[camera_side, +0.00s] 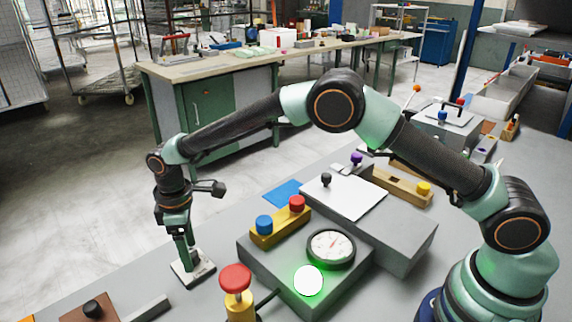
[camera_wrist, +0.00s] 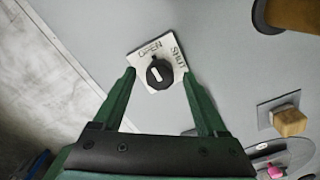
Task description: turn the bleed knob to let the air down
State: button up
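The bleed knob (camera_wrist: 160,77) is black with a white mark and sits on a white plate (camera_wrist: 143,55) lettered OPEN and SHUT in the wrist view. My gripper (camera_wrist: 160,73) is open, with one green finger on each side of the knob and a gap showing on both sides. In the side view my gripper (camera_side: 188,262) points down over the white plate (camera_side: 207,272), and its fingers hide most of the knob. I cannot tell the exact height of the fingertips. A round pressure gauge (camera_side: 331,247) stands on the grey press base; its reading is too small to tell.
Right of the gripper are the grey press base (camera_side: 262,258), a yellow block with blue (camera_side: 264,224) and red buttons, a lit green lamp (camera_side: 308,281) and a red mushroom button (camera_side: 236,277). A grey bar (camera_side: 145,308) lies in front. A wooden block (camera_wrist: 290,122) shows in the wrist view.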

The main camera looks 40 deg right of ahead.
aim_at(191, 252)
notch_tip(191, 252, up, 12)
dwell(0.7)
jog(key=s+d+r+m+t, duration=0.1)
jog(key=s+d+r+m, duration=0.2)
jog(key=d+r, duration=0.4)
jog(key=s+d+r+m+t, duration=0.25)
jog(key=s+d+r, duration=0.2)
jog(key=d, duration=0.45)
jog(key=s+d+f+m+t, duration=0.2)
jog(key=s+d+m, duration=0.4)
jog(key=s+d, duration=0.4)
jog(key=shift+s+f, duration=0.3)
jog(key=shift+s, duration=0.65)
